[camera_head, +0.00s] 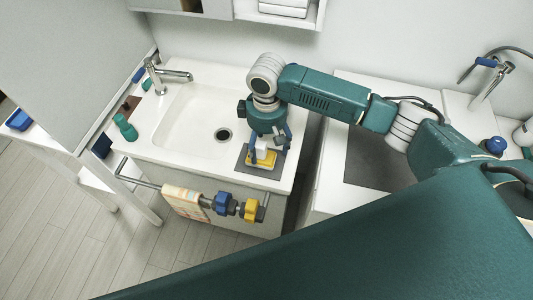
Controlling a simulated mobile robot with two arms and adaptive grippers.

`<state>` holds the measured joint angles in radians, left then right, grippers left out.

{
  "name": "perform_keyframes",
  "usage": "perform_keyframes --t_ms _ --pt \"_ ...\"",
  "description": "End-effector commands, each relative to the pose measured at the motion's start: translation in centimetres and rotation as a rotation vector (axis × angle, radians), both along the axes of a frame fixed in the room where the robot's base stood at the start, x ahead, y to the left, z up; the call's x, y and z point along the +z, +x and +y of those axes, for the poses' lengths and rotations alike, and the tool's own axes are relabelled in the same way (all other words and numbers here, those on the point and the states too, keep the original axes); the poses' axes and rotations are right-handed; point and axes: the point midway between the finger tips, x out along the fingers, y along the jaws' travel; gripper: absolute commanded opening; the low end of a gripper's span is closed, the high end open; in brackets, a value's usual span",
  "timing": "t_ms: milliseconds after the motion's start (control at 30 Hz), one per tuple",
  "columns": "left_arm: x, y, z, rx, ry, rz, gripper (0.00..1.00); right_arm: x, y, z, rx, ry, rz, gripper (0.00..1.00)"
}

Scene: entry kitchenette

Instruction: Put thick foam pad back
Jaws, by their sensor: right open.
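A yellow block (261,161) with a white block (264,146) on or just above it is over the grey mat (270,173) at the sink counter's right front corner. I cannot tell for sure which of them is the thick foam pad, or whether the two are joined. My right gripper (267,150) points down over them, open, with its blue fingers on either side of the white block. I cannot tell whether the fingers touch it. My left gripper is not in view.
The sink basin (196,125) with a tap (160,75) lies left of the gripper. A green bottle (126,128) stands at the counter's left. A front rail holds a towel (184,202), a blue fitting (222,203) and a yellow one (250,210). A gap separates the right counter.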

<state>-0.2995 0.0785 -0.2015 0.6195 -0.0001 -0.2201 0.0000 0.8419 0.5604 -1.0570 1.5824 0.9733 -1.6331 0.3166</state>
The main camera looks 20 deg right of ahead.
Motion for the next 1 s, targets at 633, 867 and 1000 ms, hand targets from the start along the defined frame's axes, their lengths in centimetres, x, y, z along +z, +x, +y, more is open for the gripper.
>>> perform_keyframes --t_ms 633,867,1000 --pt "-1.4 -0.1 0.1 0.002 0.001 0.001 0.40 7.0 0.0 0.0 0.000 0.000 0.002 0.74" --pt "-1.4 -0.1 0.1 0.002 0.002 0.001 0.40 7.0 0.0 0.0 0.000 0.000 0.002 0.74" --pt "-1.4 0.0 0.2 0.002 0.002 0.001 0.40 7.0 0.0 0.0 0.000 0.000 0.002 0.74"
